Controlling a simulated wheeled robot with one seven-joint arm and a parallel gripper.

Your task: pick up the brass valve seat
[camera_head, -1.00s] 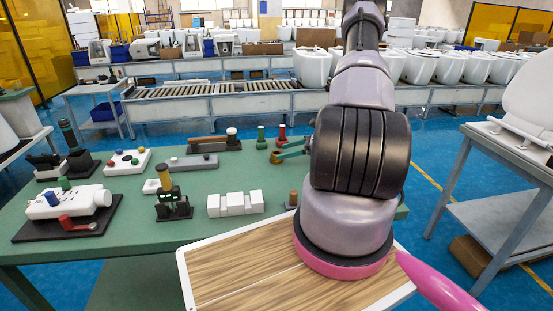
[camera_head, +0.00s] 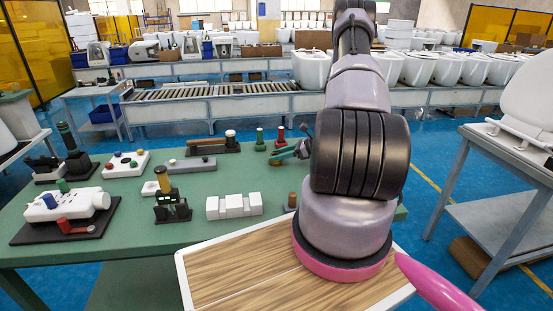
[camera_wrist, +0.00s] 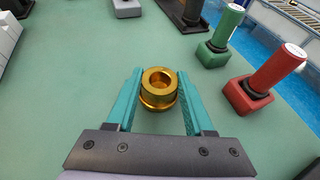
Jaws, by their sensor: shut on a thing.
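The brass valve seat (camera_wrist: 158,88) is a short, shiny gold ring with a round hole and a wider lower flange. In the wrist view it sits upright between the two teal fingers of my gripper (camera_wrist: 160,76), which are shut on it from both sides. In the head view my gripper (camera_head: 288,153) is low over the back right part of the green table (camera_head: 225,180). There the seat is mostly hidden by the fingers. I cannot tell whether its base touches the table.
A green cylinder (camera_wrist: 226,27) and a red cylinder (camera_wrist: 273,74) stand on blocks to the right of the seat. A white stepped block (camera_head: 234,206), a black-and-yellow fixture (camera_head: 172,207) and a grey bar (camera_head: 191,164) stand on the table. The surface around the seat is clear.

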